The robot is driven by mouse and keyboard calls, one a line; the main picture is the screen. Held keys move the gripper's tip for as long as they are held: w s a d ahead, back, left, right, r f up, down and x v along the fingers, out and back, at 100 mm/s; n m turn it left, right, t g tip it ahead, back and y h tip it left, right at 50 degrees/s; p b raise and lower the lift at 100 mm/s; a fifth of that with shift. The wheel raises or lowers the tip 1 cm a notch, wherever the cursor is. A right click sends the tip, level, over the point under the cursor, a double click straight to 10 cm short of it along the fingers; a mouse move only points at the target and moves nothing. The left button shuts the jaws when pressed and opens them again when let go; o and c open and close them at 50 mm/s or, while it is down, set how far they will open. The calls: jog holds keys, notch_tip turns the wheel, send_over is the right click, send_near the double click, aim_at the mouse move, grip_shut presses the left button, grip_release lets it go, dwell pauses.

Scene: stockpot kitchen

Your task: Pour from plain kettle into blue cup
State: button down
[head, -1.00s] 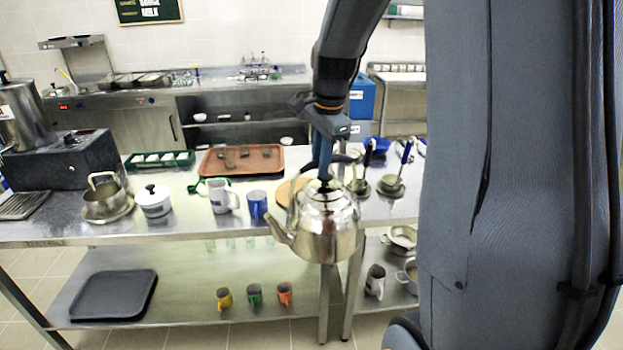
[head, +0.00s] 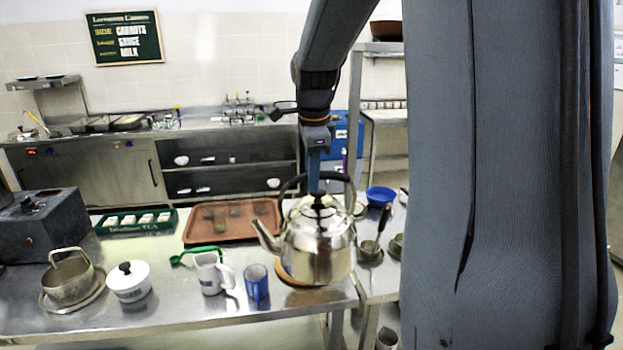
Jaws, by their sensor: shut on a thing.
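The plain steel kettle (head: 318,248) hangs upright, with its spout toward the left. My gripper (head: 313,182) is shut on its dark arched handle, above the lid. The kettle overlaps a round wooden board (head: 296,280) on the counter in this view; I cannot tell the gap between them. The blue cup (head: 257,283) stands upright on the counter, left of the kettle and below its spout tip in the picture. The spout tip is apart from the cup and not tilted down. The inside of the cup is too small to read.
A white jug (head: 210,273) stands just left of the cup, with a green scoop (head: 194,256) behind it. Further left are a white lidded pot (head: 128,281) and a steel pot (head: 68,277). A brown tray (head: 235,222) lies behind. A blue bowl (head: 381,196) is at right.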

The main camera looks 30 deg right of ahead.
aim_at(281, 200)
jog(key=shift+w+a+f+g+h+b, duration=0.15)
jog(key=shift+w+a+f+h+b, duration=0.1)
jog(key=shift+a+f+h+b, duration=0.55)
jog(key=shift+w+a+f+g+h+b, duration=0.25)
jog(key=shift+a+f+b, duration=0.25)
jog(key=shift+f+b, duration=0.6)
jog(key=shift+w+a+f+g+h+b, duration=0.15)
jog(key=shift+a+f+h+b, duration=0.45)
jog(key=shift+b, duration=0.65)
jog(key=shift+w+a+f+n+g+h+b, duration=0.1)
jog(key=shift+w+a+f+h+b, duration=0.1)
jog(key=shift+a+h+b, duration=0.3)
jog(key=shift+w+a+f+n+g+h+b, duration=0.1)
jog(key=shift+w+a+h+b, duration=0.15)
jog(key=shift+a+b, duration=0.35)
jog(key=shift+w+a+f+n+g+h+b, duration=0.1)
jog(key=shift+w+a+f+h+b, duration=0.05)
jog(key=shift+a+h+b, duration=0.4)
jog(key=shift+r, duration=0.1)
jog(key=shift+a+f, duration=0.15)
jog(key=shift+f, duration=0.2)
jog(key=shift+w+a+r+g+h, duration=0.2)
jog(key=shift+a+h, duration=0.1)
jog(key=shift+a, duration=0.2)
jog(key=shift+w+a+r+g+h, duration=0.15)
jog(key=shift+a+h, duration=0.1)
jog(key=shift+a, duration=0.2)
dwell(1.8)
